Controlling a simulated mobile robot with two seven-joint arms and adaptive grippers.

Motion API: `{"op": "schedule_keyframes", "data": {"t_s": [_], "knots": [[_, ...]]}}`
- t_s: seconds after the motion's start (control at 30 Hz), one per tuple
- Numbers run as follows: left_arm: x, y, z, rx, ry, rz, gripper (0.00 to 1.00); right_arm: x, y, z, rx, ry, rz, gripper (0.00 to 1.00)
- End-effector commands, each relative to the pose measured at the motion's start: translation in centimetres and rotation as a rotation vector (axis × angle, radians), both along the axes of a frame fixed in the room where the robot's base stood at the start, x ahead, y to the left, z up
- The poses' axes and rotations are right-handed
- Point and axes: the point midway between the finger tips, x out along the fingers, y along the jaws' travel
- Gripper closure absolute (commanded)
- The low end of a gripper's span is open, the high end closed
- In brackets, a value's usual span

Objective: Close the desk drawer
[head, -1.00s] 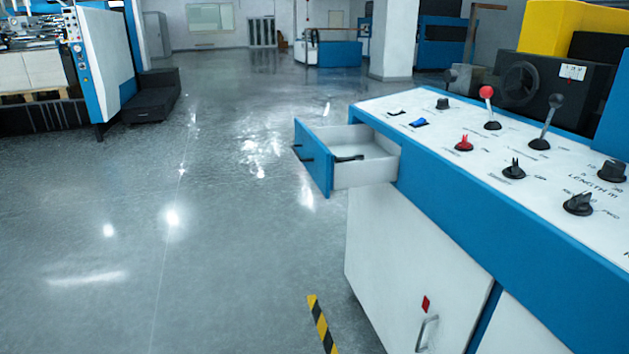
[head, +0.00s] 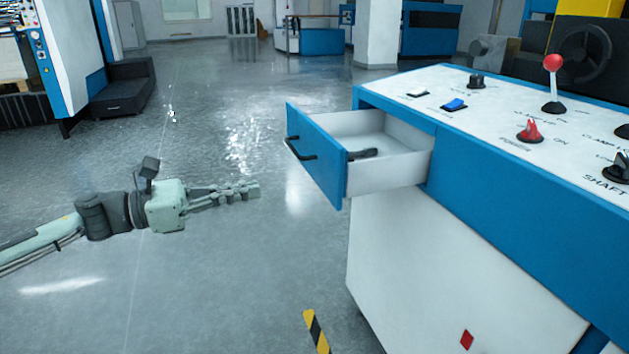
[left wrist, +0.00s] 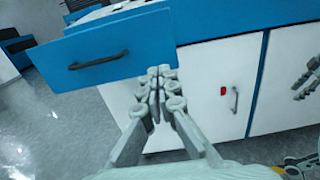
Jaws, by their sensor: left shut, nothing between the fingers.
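The desk drawer (head: 318,158) is pulled out of the left end of the console. It has a blue front, a black handle (head: 300,150) and white inner walls. A small dark object (head: 364,153) lies inside it. In the left wrist view the drawer front (left wrist: 120,50) is at the upper left. My left gripper (head: 257,190) is left of the drawer front in the head view, shut and empty, apart from the handle. Its closed fingertips (left wrist: 160,72) appear below the drawer's right end in the left wrist view. Part of my right gripper (left wrist: 305,82) shows at that view's right edge; its jaw state is unclear.
The console (head: 480,200) has a white top with switches and a red-knobbed lever (head: 553,75). Its white cabinet stands below the drawer. A black-yellow floor stripe (head: 316,332) lies in front. The floor left of the drawer is open.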

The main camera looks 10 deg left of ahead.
Motion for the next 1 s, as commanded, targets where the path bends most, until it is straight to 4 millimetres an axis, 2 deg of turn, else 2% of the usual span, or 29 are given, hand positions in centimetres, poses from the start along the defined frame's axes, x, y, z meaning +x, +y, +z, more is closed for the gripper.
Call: {"op": "schedule_keyframes", "data": {"t_s": [0.13,0.6,0.8,1.0], "knots": [[1.3,-1.8,0.6,-0.005,-0.006,0.0,1.0,0.5,0.1,-0.9,0.007,0.007,0.002,0.6],[6.2,-9.1,0.5,-0.004,-0.001,0.001,1.0,1.8,0.3,-7.0,0.038,0.036,0.009,0.6],[7.1,-10.5,0.2,-0.003,0.001,0.002,1.0,1.9,0.3,-8.3,0.044,0.039,0.011,0.6],[7.2,-10.7,0.1,-0.003,0.001,0.002,1.0,1.9,0.3,-8.6,0.046,0.041,0.011,0.6]]}}
